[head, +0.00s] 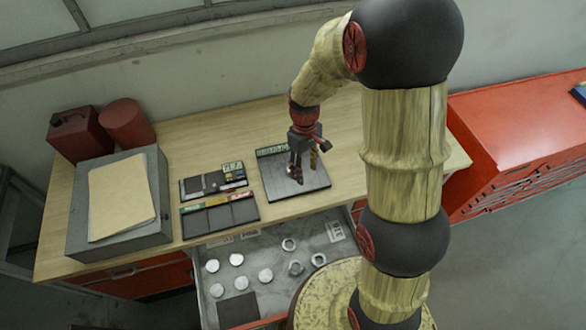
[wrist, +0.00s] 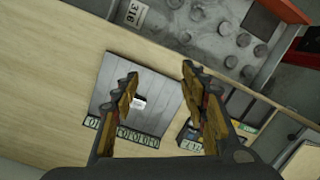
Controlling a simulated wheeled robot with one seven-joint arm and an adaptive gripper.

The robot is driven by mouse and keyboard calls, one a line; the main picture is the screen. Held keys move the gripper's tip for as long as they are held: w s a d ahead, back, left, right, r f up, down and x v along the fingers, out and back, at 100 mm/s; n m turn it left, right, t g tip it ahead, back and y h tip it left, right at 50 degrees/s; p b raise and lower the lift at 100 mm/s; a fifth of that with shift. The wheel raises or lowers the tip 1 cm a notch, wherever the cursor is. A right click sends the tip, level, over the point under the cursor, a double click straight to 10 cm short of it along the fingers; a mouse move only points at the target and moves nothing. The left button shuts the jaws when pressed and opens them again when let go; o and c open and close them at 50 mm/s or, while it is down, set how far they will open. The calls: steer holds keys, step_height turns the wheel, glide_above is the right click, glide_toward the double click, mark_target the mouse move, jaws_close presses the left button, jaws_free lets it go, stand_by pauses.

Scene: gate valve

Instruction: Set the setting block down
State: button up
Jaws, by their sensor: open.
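The setting block looks to be the small white-topped, dark-sided block (wrist: 138,102) on the ribbed grey plate (wrist: 165,106) in the wrist view. My gripper (wrist: 160,76) is open around empty space above the plate. The block shows between the fingers, closer to the left finger, and no finger visibly grips it. In the head view my gripper (head: 303,172) points down over the dark plate (head: 316,187), which has a green label strip at its back edge. I cannot make out the block there; the fingers may hide it.
Two labelled trays (head: 222,218) and (head: 200,187) lie left of the plate. An open drawer (head: 337,275) in front holds several discs and rings. A grey box (head: 150,225) with paper, a red canister (head: 78,133) and a red cylinder (head: 127,123) stand at the left. The back bench is clear.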

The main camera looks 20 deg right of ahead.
steer(key=w+f+n, duration=0.3)
steer(key=w, duration=0.1)
steer(key=w+f+n+t, duration=0.1)
steer(key=w+f+n, duration=0.6)
steer(key=w, duration=0.1)
steer(key=shift+w+f, duration=0.15)
steer(key=shift+w, duration=0.2)
steer(key=shift+w+n+t, duration=0.3)
steer(key=shift+n, duration=0.8)
steer(key=shift+f+p, duration=0.3)
steer(key=shift+f, duration=0.05)
steer(key=shift+s+f+p, duration=0.15)
steer(key=shift+f+p, duration=0.85)
steer(key=shift+f, duration=2.6)
steer(key=shift+c, duration=1.2)
jaws_close()
